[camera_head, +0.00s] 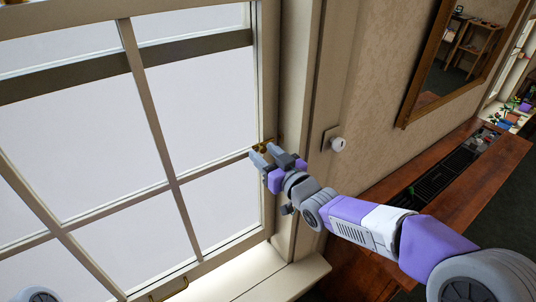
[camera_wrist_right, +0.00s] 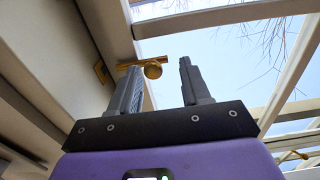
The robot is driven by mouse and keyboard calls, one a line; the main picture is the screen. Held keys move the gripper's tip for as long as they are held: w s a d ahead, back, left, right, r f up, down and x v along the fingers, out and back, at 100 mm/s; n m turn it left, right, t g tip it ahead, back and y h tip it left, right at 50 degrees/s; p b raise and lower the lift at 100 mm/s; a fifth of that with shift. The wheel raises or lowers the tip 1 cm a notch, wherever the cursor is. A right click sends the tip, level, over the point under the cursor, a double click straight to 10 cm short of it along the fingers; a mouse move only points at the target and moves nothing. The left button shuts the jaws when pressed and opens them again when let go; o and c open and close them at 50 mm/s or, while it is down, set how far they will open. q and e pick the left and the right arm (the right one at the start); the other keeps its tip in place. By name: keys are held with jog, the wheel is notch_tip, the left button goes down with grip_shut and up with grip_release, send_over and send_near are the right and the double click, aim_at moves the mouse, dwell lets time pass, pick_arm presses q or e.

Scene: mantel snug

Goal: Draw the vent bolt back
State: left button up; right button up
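The vent bolt (camera_head: 262,146) is a small brass bolt on the right edge of the window frame, partly hidden by my right gripper in the head view. In the right wrist view, its bar (camera_wrist_right: 150,61) and round knob (camera_wrist_right: 153,71) show clearly. My right gripper (camera_head: 264,155) is open at the bolt. In the right wrist view, the knob appears between its two fingertips (camera_wrist_right: 160,66), closer to the left finger. I cannot tell whether a finger touches it. My left gripper is not in view.
The paned window (camera_head: 110,130) fills the left, with a brass handle (camera_head: 168,289) on its lower rail. A white knob on a plate (camera_head: 337,143) is on the wall to the right. A wooden shelf (camera_head: 370,215) and framed mirror (camera_head: 465,50) stand further right.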

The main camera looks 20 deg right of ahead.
jog(key=shift+d, duration=0.15)
jog(key=shift+s+d, duration=0.1)
jog(key=shift+s, duration=0.4)
jog(key=s+p, duration=0.1)
jog(key=s, duration=0.5)
jog(key=shift+s+d, duration=0.25)
jog(key=shift+d, duration=0.2)
